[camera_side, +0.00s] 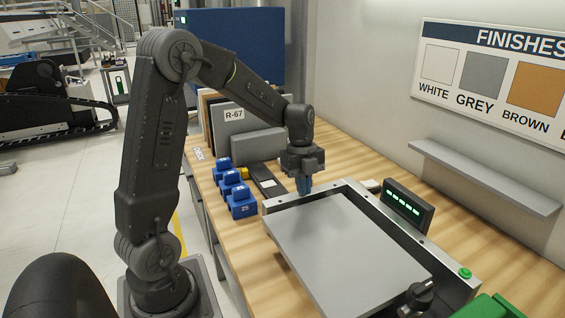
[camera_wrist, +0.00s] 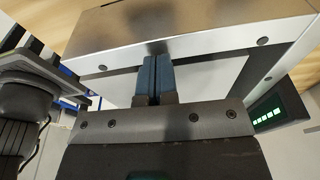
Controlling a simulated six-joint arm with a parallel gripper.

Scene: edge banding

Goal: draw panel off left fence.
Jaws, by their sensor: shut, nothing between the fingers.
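The grey panel (camera_side: 345,250) lies flat on the bench, inside an L-shaped metal fence. The left fence (camera_side: 278,203) runs along its far-left edge, and any gap between them is too small to tell. The other fence arm (camera_side: 412,240) runs along the right side. My gripper (camera_side: 304,188) points down at the left fence, its blue fingers shut and empty. In the wrist view the closed fingertips (camera_wrist: 157,60) overlap the screwed fence bar (camera_wrist: 190,52), with the pale panel (camera_wrist: 208,80) around them. I cannot tell whether they touch either.
A display with green lights (camera_side: 405,205) stands behind the right fence arm. Blue blocks (camera_side: 240,200) and a dark flat device (camera_side: 266,180) sit left of my gripper. A black knob (camera_side: 418,296) is at the panel's near corner, with a green button (camera_side: 465,272) beyond.

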